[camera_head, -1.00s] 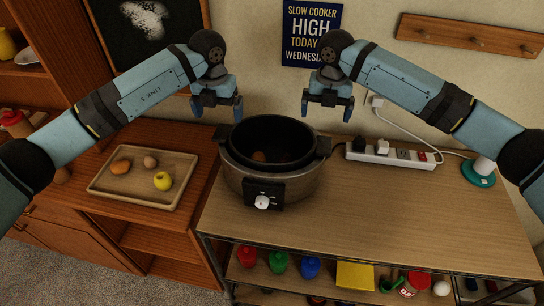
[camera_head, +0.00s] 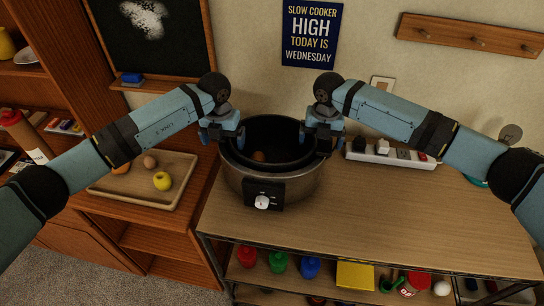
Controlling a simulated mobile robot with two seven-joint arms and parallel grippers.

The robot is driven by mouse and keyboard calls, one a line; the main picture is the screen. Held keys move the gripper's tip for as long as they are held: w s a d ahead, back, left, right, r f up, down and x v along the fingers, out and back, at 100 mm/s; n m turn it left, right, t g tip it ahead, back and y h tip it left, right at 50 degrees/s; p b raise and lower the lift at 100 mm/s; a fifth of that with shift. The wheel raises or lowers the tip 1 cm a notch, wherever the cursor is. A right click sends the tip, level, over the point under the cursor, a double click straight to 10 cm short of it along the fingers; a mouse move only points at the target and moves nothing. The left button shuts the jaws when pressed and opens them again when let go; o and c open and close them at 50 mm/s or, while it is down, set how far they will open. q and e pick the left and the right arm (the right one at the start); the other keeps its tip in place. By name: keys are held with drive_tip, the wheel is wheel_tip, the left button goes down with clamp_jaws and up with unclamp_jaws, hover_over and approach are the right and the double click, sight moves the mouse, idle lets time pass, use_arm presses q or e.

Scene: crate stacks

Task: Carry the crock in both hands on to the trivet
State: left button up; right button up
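The black crock (camera_head: 278,128) sits inside the slow cooker (camera_head: 300,188), upright, with a brown round thing at its bottom. My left gripper (camera_head: 222,138) is at the crock's left handle and my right gripper (camera_head: 321,141) at its right handle. Both point down with fingers apart, and they hide most of the handles. I cannot tell whether the fingers touch them. I cannot make out a trivet for certain; a teal disc (camera_head: 474,182) at the counter's right is mostly hidden by my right arm.
A wooden tray (camera_head: 150,199) with a yellow apple (camera_head: 162,181) and other food lies on the left cabinet. A lower shelf holds colored jars.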

use_arm(q)
clamp_jaws()
use_arm(e)
clamp_jaws()
use_arm(q)
drive_tip(key=shift+r, duration=0.1)
use_arm(e)
drive_tip(key=shift+r, duration=0.15)
use_arm(q)
drive_tip(key=shift+w, duration=0.1)
use_arm(e)
drive_tip(key=shift+w, duration=0.15)
